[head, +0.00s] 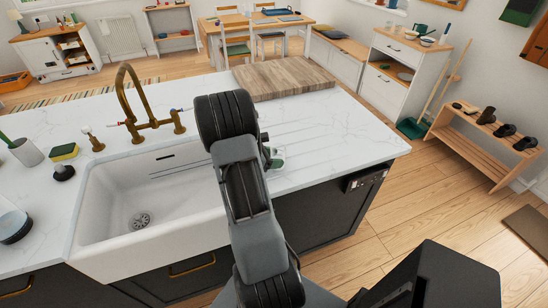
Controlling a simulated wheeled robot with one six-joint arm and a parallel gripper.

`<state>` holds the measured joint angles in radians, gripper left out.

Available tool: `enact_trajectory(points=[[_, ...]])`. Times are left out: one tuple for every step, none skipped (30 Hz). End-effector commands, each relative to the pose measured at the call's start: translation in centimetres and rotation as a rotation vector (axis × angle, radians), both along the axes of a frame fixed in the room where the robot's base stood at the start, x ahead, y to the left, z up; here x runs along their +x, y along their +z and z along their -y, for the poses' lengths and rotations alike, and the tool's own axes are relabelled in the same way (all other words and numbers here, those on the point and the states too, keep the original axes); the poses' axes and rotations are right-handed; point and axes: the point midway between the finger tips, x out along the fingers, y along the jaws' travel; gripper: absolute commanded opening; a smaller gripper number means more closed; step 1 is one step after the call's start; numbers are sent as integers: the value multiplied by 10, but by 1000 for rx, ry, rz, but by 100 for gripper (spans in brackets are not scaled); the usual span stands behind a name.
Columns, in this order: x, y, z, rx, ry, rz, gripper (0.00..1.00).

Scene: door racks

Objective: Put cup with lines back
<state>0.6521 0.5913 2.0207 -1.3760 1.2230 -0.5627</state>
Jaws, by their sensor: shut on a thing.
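My gripper (266,152) is mostly hidden behind my own arm, over the white counter to the right of the sink. It is shut on a small pale cup (278,162) with some green on it, of which only a part shows past the arm. Any lines on the cup are too small to make out. I cannot tell whether the cup touches the counter or is held just above it.
A white sink (150,200) with a brass tap (135,105) lies to the left. A wooden board (282,79) lies behind the gripper. The marble counter (345,140) is clear to the right. A white cabinet (400,75) with dishes and a shoe rack (475,140) stand further right.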

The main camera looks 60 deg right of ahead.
Motion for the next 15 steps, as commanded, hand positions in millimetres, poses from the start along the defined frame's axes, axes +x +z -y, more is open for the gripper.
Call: enact_trajectory(points=[[0,0,0,0,0,0,22],[0,-1,0,-1,1,1,22],[0,0,0,-1,1,1,22],[0,0,0,-1,0,1,22],[0,0,0,-1,0,1,22],[0,0,0,-1,0,1,22],[0,-1,0,-1,0,1,22],[0,-1,0,0,0,0,22],[0,-2,0,0,0,0,22],[0,-3,0,0,0,0,22],[0,-4,0,0,0,0,22],[0,-6,0,0,0,0,22],[0,-4,0,0,0,0,56],[0,-4,0,0,0,0,59],[0,-4,0,0,0,0,62]])
